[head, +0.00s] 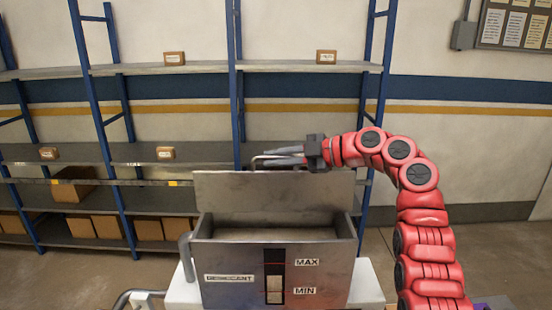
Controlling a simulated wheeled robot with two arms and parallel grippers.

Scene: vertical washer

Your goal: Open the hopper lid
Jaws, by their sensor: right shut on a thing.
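The metal hopper (225,257) stands in the lower middle of the head view, with a label on its front and a level window marked MAX and MIN. Its lid (275,188) is raised and stands roughly upright along the back edge, so the box's inside shows. A bar handle (257,159) shows just above the lid's top edge. My right gripper (279,156) reaches in from the right, above the lid, and is shut on the handle. The handle's far end is hidden behind the fingers. My left gripper is out of view.
Blue-post shelves (150,153) with small boxes and several cartons stand against the wall behind the hopper. A bent metal pipe (185,243) is at the hopper's left side. The floor to the right, beyond my right arm, is clear.

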